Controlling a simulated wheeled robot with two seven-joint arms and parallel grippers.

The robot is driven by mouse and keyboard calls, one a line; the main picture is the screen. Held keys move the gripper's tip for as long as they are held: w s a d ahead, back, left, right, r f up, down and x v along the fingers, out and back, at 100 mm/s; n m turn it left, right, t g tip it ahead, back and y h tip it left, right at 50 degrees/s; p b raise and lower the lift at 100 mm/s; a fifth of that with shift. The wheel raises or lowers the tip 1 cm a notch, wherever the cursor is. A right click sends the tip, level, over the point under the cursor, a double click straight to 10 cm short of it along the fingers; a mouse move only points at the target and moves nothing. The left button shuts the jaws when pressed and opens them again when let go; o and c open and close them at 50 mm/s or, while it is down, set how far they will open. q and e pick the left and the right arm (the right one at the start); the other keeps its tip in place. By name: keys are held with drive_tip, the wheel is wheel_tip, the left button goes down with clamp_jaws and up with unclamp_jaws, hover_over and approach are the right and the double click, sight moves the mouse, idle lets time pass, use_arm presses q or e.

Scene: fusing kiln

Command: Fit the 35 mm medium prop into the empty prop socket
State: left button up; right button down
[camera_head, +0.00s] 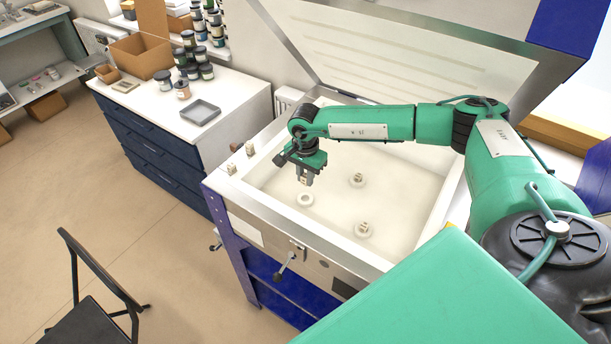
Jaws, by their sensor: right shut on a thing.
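My right gripper (305,179) reaches over the open kiln and points down. It is shut on a small pale prop, which is largely hidden by the fingers; its size cannot be read. The empty prop socket (305,199), a white ring with an open centre, lies on the kiln floor just below the gripper. The held prop appears above the socket, apart from it. Two other sockets, one to the right (357,184) and one nearer the front (363,235), each have a prop standing in them. My left gripper is not in view.
Two small pale props (231,168) (250,148) stand on the kiln's left rim (240,182). The kiln lid (400,62) is raised behind. A white-topped cabinet (150,105) with jars and a grey tray (200,113) stands left. A black chair (90,315) is at lower left.

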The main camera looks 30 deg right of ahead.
drive_tip(key=shift+f+b, duration=2.85)
drive_tip(key=shift+f, duration=0.45)
drive_tip(key=shift+f+b, duration=0.4)
drive_tip(key=shift+b, duration=0.15)
drive_tip(key=c, duration=1.2)
unclamp_jaws()
